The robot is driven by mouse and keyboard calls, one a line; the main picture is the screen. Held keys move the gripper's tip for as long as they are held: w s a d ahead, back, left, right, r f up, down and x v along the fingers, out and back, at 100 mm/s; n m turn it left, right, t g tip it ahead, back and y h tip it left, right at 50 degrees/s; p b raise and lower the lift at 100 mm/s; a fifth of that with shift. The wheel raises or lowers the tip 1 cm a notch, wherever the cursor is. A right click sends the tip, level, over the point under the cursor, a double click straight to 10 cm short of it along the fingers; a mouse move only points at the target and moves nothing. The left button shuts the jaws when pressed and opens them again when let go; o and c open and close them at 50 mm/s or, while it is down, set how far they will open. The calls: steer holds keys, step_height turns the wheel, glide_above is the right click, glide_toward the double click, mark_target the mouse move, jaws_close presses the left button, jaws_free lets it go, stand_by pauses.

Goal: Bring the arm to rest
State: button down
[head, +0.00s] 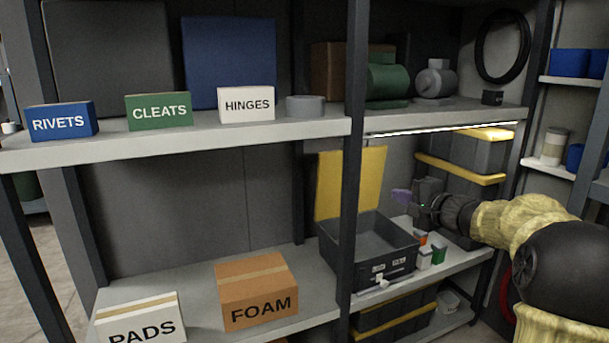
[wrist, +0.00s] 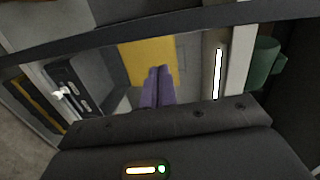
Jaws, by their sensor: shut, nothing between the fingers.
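My gripper (head: 402,196) shows in the head view at the end of my arm, in the lower right bay of the shelving. Its purple fingers are together with nothing between them. In the wrist view the closed fingers (wrist: 157,88) point toward the yellow lid. My arm, in a pale yellow cover, comes in from the right side of the head view. The gripper is above the right side of an open grey case (head: 345,266) and apart from it.
The case's yellow lid (head: 350,182) stands raised behind it. Small boxes, one green (head: 438,253), sit right of the case. A dark upright (head: 352,150) stands left of my gripper; a lit shelf (head: 440,118) is above. Boxes marked FOAM (head: 255,290) and PADS (head: 140,325) are lower left.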

steer(key=s+a+f+n+g+h, duration=0.1)
steer(key=s+a+f+n+g, duration=0.1)
steer(key=s+a+f+g, duration=0.45)
steer(key=s+a+f+n+g+h, duration=0.1)
steer(key=s+a+f+n, duration=0.15)
steer(key=s+f, duration=0.5)
steer(key=s+f+n+g+h, duration=0.2)
steer(key=s+f+n+h, duration=0.15)
steer(key=s+f, duration=0.45)
steer(key=s+f+n+g+h, duration=0.2)
steer(key=s+f+n, duration=0.2)
steer(key=s, duration=0.8)
step_height(320, 180, up, 37)
steer(key=p, duration=3.6)
steer(key=shift+d+f+p, duration=0.2)
steer(key=shift+d+p, duration=0.15)
steer(key=shift+p, duration=0.05)
steer(key=shift+w, duration=0.1)
steer(key=shift+d, duration=0.1)
